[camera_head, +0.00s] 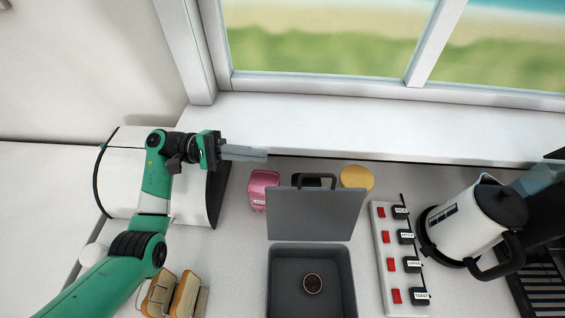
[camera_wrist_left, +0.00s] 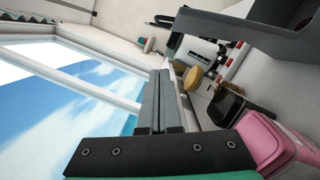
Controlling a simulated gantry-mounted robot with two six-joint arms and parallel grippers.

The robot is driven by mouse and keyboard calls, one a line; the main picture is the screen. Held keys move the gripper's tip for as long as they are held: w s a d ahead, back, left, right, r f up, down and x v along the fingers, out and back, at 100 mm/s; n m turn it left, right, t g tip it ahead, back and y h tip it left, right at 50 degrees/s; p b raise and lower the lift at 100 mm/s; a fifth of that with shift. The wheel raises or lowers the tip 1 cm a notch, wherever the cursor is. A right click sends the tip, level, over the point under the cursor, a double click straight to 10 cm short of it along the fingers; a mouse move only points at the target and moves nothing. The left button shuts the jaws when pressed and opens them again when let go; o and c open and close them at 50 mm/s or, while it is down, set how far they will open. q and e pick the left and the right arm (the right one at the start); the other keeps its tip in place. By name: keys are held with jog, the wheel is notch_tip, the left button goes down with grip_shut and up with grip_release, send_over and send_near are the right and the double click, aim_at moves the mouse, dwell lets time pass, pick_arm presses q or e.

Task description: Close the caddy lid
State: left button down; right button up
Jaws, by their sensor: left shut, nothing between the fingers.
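The grey caddy (camera_head: 312,306) stands on the counter at the lower middle of the head view, with a small round brown-filled item (camera_head: 313,283) inside. Its grey lid (camera_head: 315,216) stands open, raised at the back edge with its handle at the top. The lid also shows at the upper right of the left wrist view (camera_wrist_left: 240,35). My left gripper (camera_head: 262,155) is shut and empty. It is up and to the left of the lid, near the window sill, apart from it. My right gripper is not in view.
A pink container (camera_head: 263,188), a black item (camera_head: 306,180) and a yellow-lidded jar (camera_head: 356,179) stand behind the lid. A switch strip (camera_head: 392,255) and a white kettle (camera_head: 468,222) are to the right. Toast (camera_head: 185,294) in a rack and a white bread bin (camera_head: 118,181) are at left.

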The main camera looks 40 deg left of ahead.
pick_arm(q)
jog(key=d+r+p, duration=0.3)
jog(key=d+p, duration=0.2)
jog(key=d, duration=0.5)
jog(key=shift+w+d+p, duration=0.35)
jog(key=shift+w+p, duration=0.05)
jog(key=shift+w, duration=0.05)
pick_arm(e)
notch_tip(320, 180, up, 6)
